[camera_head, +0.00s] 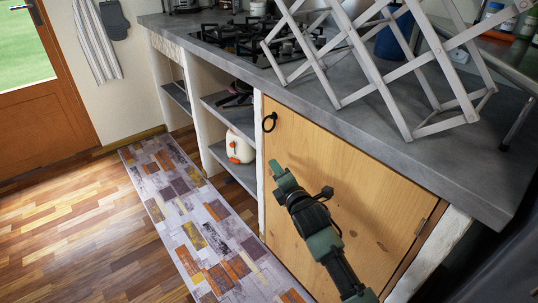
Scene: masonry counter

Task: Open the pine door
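The pine door (335,160) is a light wooden cabinet door under the grey counter, and it looks shut in its frame. A black ring handle (269,122) hangs near its upper left corner. A small hinge shows at its right edge. My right gripper (281,174), green and black, is in front of the left part of the door, below the ring and apart from it in the picture. It holds nothing that I can see. Its fingers overlap in this view, so their opening is unclear. My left gripper is not in view.
A white folding rack (385,70) stands on the grey counter (440,165) above the door. Open shelves (228,118) with a white jug (240,148) are left of it. A patchwork rug (200,225) lies on the wooden floor, which is clear to the left.

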